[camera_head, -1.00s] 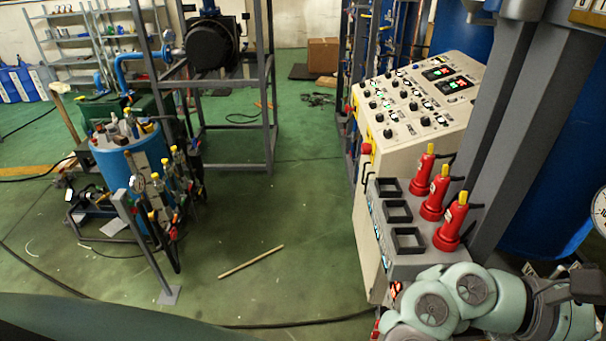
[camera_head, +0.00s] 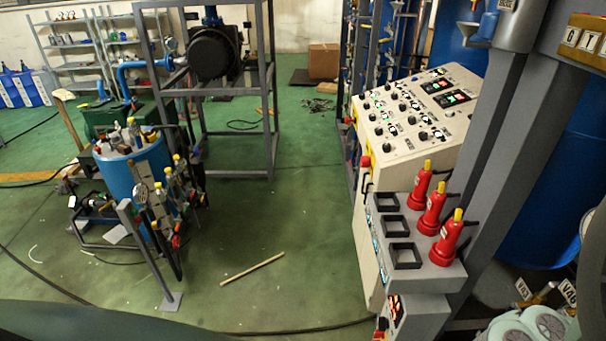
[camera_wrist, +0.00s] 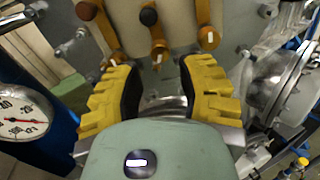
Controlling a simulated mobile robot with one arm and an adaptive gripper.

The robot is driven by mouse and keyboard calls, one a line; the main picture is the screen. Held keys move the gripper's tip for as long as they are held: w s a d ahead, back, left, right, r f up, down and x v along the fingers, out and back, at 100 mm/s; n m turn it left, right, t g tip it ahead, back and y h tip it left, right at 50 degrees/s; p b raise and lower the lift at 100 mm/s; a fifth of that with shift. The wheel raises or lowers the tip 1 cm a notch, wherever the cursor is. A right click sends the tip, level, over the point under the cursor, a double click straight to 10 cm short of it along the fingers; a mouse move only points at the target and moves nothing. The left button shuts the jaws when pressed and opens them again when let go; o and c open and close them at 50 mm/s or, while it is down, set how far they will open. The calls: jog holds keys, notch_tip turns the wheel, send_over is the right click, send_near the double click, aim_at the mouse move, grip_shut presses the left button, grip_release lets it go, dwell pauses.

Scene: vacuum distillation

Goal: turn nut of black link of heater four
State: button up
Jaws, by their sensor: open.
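My gripper (camera_wrist: 155,70) shows in the wrist view with its two yellow padded fingers spread wide apart. A grey panel lies beyond the fingers. Orange-brown knobs (camera_wrist: 208,37) and a dark, nearly black knob (camera_wrist: 148,16) stick out from a pale plate near the top. They lie beyond the fingertips, and no finger is visibly closed on them. I cannot tell which part is the black link's nut or which heater this is. In the head view the gripper is out of frame; only part of my teal arm shows at the bottom right.
In the wrist view a round gauge (camera_wrist: 20,118) is at left, and a metal flanged fitting (camera_wrist: 272,80) at right. In the head view, a control panel (camera_head: 410,115) and red bottle-like units (camera_head: 447,240) stand at right.

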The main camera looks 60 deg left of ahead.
jog(key=shift+p+x, duration=1.65)
jog(key=shift+x, duration=1.1)
jog(key=shift+o, duration=0.3)
grip_shut()
